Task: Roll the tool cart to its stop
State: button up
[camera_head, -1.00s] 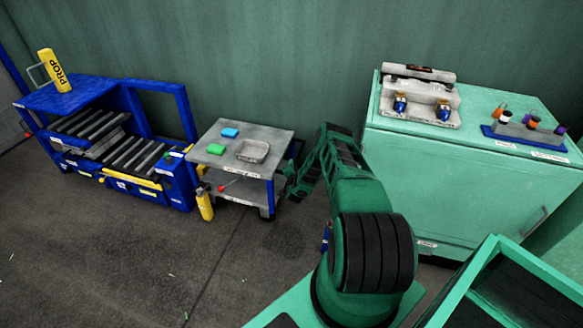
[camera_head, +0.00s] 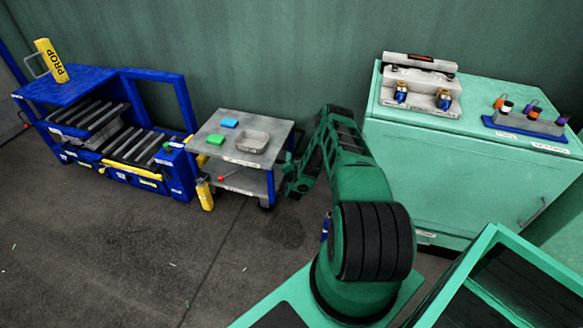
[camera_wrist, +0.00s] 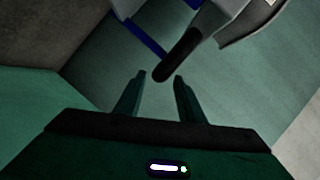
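The tool cart (camera_head: 203,148) has a grey top, a lower shelf and blue legs. It stands just right of the blue press in the head view. My gripper (camera_head: 291,188) is low at the cart's right side, partly hidden by my arm. In the wrist view my gripper (camera_wrist: 159,78) is open, with two apart fingers. A dark rounded bar (camera_wrist: 181,52), seemingly the cart's handle, has its end at the gap between the fingertips. I cannot tell whether it touches them. The cart's stop is not identifiable.
A blue press (camera_head: 92,77) with rollers and a yellow prop (camera_head: 50,62) stands left. A yellow post (camera_head: 205,196) stands at the cart's front left. A green cabinet (camera_head: 450,180) is right of my arm. A green open bin (camera_head: 455,285) is front right. Floor in front is clear.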

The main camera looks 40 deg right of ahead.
jog(key=v, duration=0.5)
jog(key=shift+a, duration=0.1)
dwell(0.4)
